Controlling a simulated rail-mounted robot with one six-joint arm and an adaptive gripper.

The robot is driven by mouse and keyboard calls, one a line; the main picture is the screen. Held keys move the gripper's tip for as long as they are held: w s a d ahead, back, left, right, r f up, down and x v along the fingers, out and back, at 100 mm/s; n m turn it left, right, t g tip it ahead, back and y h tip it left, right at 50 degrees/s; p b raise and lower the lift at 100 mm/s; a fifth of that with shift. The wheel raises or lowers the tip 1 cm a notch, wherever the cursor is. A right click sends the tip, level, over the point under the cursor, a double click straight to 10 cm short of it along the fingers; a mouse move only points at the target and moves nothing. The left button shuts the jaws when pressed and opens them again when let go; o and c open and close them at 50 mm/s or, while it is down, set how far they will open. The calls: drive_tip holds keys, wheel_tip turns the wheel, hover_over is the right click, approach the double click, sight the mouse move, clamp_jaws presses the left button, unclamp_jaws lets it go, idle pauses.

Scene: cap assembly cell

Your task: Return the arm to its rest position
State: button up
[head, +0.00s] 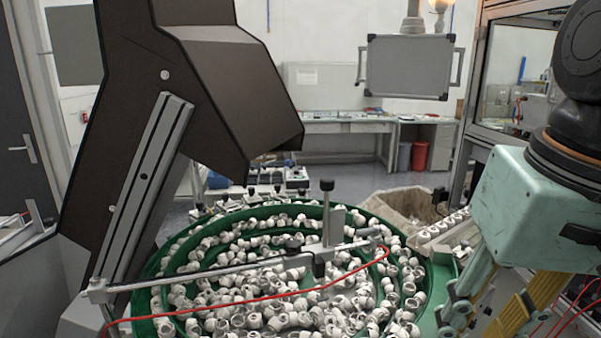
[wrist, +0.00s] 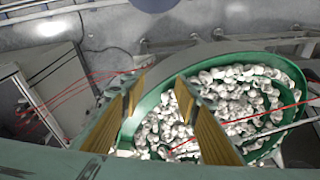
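My gripper (head: 500,312) is at the lower right of the head view, a pale teal body with yellow-padded fingers pointing down, beside the right side of the green bowl feeder (head: 440,285). Its fingertips are partly cut off by the lower edge there. In the wrist view my gripper (wrist: 160,90) has its two yellow pads spread apart with nothing between them. It is open and empty. The green bowl's rim (wrist: 150,103) shows behind and between the pads. Many white caps (wrist: 245,92) fill the bowl, and they also fill the middle of the head view (head: 270,315).
A metal bar with a clamp (head: 325,235) and a red hose (head: 250,300) cross over the bowl. A large dark hopper (head: 175,110) stands at the left. A lined bin (head: 405,205) and a row of white caps (head: 445,228) lie behind my gripper. A glazed frame (head: 478,100) stands at the right.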

drive_tip(key=shift+n+t+h, duration=0.3)
drive_tip(key=shift+n+t, duration=0.5)
drive_tip(key=shift+t, duration=0.1)
drive_tip(key=shift+s+a+f, duration=0.15)
drive_tip(key=shift+s+a, duration=0.05)
drive_tip(key=shift+s, duration=0.8)
drive_tip(key=shift+s+a+f, duration=0.1)
drive_tip(key=shift+s+a, duration=0.1)
drive_tip(key=shift+s, duration=0.8)
drive_tip(key=shift+d, duration=0.15)
